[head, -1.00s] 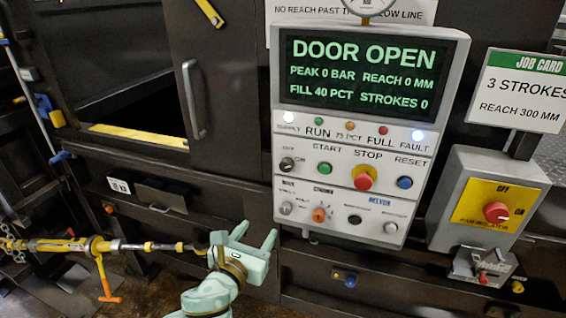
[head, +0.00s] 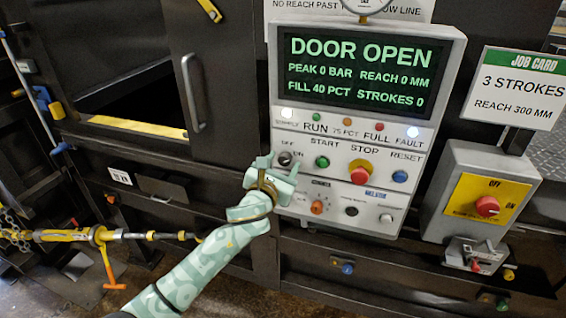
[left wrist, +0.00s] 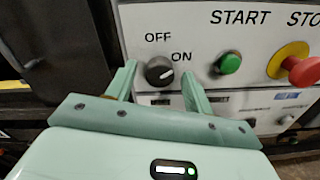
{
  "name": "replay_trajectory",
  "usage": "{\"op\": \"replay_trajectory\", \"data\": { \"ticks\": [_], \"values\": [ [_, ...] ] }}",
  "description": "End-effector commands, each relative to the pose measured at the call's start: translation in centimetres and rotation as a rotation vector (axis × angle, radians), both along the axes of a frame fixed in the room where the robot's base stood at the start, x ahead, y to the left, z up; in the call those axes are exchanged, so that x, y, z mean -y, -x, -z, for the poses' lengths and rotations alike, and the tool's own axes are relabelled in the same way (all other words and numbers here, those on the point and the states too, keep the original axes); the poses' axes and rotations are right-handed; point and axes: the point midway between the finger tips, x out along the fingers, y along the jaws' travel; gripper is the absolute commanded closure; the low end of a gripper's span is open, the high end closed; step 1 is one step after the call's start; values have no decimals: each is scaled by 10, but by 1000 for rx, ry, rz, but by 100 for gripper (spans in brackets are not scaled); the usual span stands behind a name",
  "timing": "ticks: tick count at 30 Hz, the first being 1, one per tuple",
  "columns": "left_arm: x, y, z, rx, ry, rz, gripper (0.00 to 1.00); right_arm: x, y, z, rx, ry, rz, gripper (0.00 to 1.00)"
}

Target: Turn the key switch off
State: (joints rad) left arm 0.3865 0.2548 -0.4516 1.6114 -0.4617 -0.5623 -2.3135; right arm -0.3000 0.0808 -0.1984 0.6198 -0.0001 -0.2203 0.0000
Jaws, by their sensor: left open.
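The key switch (head: 285,159) is a small dark round knob marked OFF and ON, at the upper left of the button rows on the grey control panel (head: 437,95). In the left wrist view the knob (left wrist: 159,71) shows between my fingers, its pale pointer line turned to the right, near the ON label. My left gripper (head: 279,164) is open in front of the panel, just below the knob in the head view. In the left wrist view the gripper (left wrist: 157,82) has its fingers on either side of the knob; I cannot tell whether they touch it. My right gripper is not in view.
A green start button (head: 322,161), red stop button (head: 359,172) and blue reset button (head: 400,176) sit to the right of the switch. An orange selector (head: 317,207) is below. A red rotary isolator (head: 487,206) is on a box further right.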

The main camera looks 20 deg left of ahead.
Motion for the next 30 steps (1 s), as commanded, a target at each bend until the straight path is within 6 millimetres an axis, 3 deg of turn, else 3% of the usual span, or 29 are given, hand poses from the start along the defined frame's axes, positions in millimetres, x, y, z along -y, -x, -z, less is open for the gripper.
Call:
{"op": "replay_trajectory", "data": {
  "ticks": [11,15,16,30],
  "values": [
    [1,-7,0,0,1,1,48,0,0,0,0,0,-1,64],
    [1,-7,0,0,1,1,87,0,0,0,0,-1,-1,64],
    [1,-7,0,0,1,1,92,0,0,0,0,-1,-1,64],
    [1,-7,0,-4,89,1,92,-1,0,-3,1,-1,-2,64]
  ]
}}
